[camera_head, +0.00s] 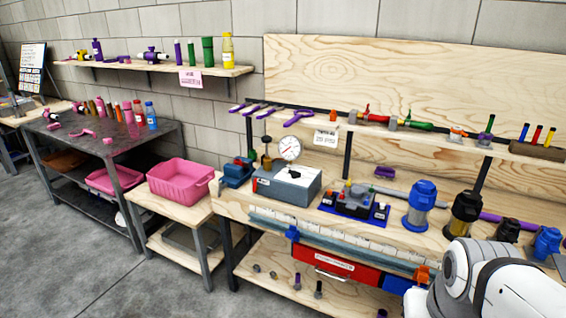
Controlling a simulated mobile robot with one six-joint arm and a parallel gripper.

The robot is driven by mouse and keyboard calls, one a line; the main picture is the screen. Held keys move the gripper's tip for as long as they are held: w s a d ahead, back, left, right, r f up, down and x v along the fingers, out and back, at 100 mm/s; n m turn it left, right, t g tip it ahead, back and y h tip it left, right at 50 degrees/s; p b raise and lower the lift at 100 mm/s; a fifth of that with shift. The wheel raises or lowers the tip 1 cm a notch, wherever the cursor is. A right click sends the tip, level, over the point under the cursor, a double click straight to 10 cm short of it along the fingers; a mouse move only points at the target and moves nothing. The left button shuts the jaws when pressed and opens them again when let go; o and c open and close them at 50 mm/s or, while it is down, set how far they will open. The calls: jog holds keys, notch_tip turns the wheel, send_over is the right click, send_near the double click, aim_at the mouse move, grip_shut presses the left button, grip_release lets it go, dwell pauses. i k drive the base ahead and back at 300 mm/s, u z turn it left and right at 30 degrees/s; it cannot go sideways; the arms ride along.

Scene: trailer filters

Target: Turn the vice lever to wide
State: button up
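A small blue block-shaped fixture with a dark top and a bit of red (237,173) sits at the left end of the wooden workbench (225,203); it looks like a vice, but I cannot tell for sure. A lever on it is too small to make out. A dark fixture with coloured knobs on a blue base (354,203) stands further right on the bench. My gripper is outside the view; only white parts of my arm show at the lower right, in front of the bench.
A grey box (287,187) with a round dial gauge (289,149) stands beside the blue fixture. Blue (421,206) and black-yellow (464,214) canisters stand to the right. A pink bin (181,180) sits on a lower table. Grey floor at the lower left is clear.

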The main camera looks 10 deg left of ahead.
aim_at(221, 189)
jog(key=u, duration=2.65)
jog(key=i, duration=2.5)
jog(key=z, duration=2.95)
jog(key=i, duration=0.45)
jog(key=z, duration=0.1)
